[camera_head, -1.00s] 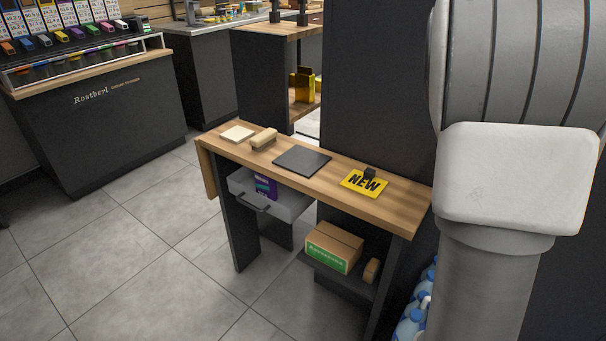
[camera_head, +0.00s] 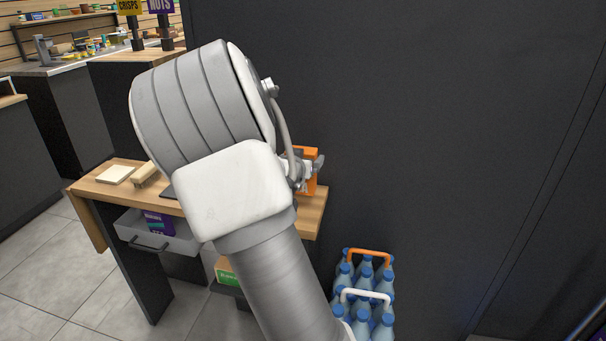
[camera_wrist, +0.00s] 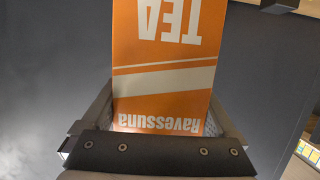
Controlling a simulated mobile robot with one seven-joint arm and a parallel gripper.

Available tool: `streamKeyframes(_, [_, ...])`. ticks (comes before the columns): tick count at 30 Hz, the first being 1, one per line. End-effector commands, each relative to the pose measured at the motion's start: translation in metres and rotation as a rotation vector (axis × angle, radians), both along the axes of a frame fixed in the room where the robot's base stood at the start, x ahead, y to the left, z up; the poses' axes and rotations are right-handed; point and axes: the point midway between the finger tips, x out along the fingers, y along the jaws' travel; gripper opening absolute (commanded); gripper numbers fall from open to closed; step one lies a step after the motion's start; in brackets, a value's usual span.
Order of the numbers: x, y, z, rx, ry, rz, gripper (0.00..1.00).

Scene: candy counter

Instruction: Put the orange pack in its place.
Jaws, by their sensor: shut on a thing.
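The orange pack (camera_wrist: 165,60) fills the upper middle of the wrist view, with white stripes and the words TEA and Ravessuna upside down. My gripper (camera_wrist: 160,125) is shut on it, a finger at each side. In the head view the orange pack (camera_head: 312,185) shows partly behind my gripper (camera_head: 304,172), above the right end of the wooden bench (camera_head: 312,208). My arm hides most of the pack and much of the bench top.
A pale square block (camera_head: 116,174) and a brush (camera_head: 146,174) lie on the bench's left end. Below is an open grey drawer (camera_head: 183,240) with a purple pack (camera_head: 159,223). Bottle packs (camera_head: 366,285) stand on the floor at right. A dark wall (camera_head: 440,130) rises behind.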

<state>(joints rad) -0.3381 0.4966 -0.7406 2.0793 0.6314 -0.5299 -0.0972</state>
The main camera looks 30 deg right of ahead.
Motion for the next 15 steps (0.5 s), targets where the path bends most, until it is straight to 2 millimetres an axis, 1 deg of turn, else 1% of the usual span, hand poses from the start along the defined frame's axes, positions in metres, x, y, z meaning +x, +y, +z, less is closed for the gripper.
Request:
streamKeyframes(2, [0.001,0.000,-0.006,-0.001,0.000,-0.001,0.29])
streamKeyframes(9, [0.000,0.000,-0.041,0.000,0.002,-0.002,0.29])
streamKeyframes(15, [0.000,0.000,-0.040,0.000,-0.001,-0.001,0.29])
